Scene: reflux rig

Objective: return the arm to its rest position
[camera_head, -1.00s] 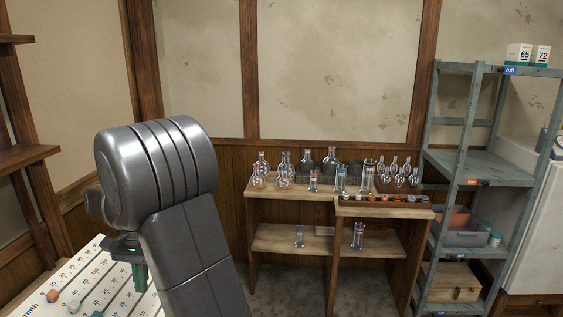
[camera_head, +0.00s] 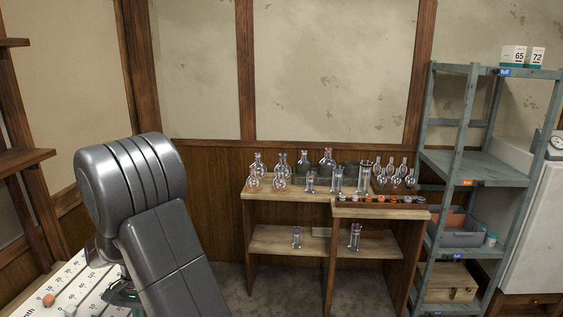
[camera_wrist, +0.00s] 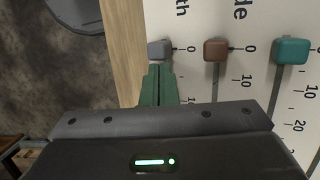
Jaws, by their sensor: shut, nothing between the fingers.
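My arm shows as a large dark grey jointed link at the left of the head view, over a white slider board (camera_head: 72,282). My gripper (camera_wrist: 158,72) has green fingers that are closed together, with nothing between them. In the wrist view its tips are close beside a grey slider knob (camera_wrist: 159,50) at the 0 mark; I cannot tell if they touch. A brown knob (camera_wrist: 215,50) and a teal knob (camera_wrist: 291,51) stand to the right, also near 0. In the head view my arm mostly hides the gripper.
A wooden bench (camera_head: 285,196) with several glass flasks stands at the middle. A grey-green shelf rack (camera_head: 480,168) stands at the right. Wooden shelves (camera_head: 22,158) are at the far left. Bare floor shows in the wrist view beyond the board's wooden edge (camera_wrist: 123,40).

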